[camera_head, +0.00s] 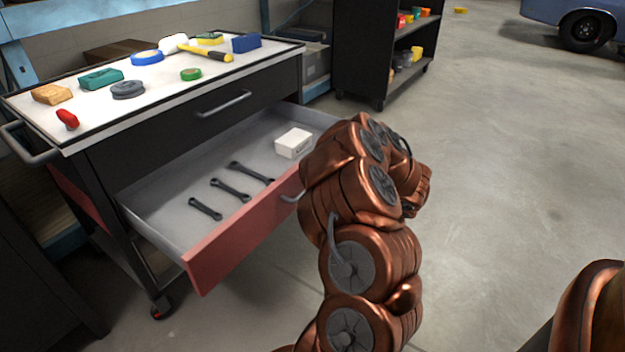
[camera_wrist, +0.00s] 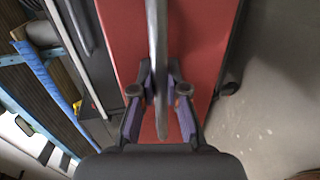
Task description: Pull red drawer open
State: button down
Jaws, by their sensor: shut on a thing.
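The red drawer (camera_head: 230,246) of the tool cart is pulled out in the head view. Its grey interior holds several dark wrenches (camera_head: 230,189) and a small white box (camera_head: 293,143). The red front (camera_wrist: 117,25) fills the middle of the wrist view. A curved grey handle (camera_wrist: 157,40) runs down it and passes between the fingers of my gripper (camera_wrist: 159,88), which is shut on it. In the head view a bit of the handle (camera_head: 291,198) shows beside my copper arm. The arm hides the gripper and the drawer's right end there.
The cart top (camera_head: 155,95) holds a hammer (camera_head: 205,52), tape rolls, a sponge and other small items. A closed black drawer with its own handle (camera_head: 223,104) is above the red one. A dark shelf unit (camera_head: 375,45) stands behind. Open concrete floor (camera_head: 500,150) lies to the right.

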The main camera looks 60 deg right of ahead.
jog(key=c, duration=1.2)
grip_release()
jog(key=shift+s, duration=0.1)
jog(key=v, duration=1.1)
jog(key=shift+s, duration=0.4)
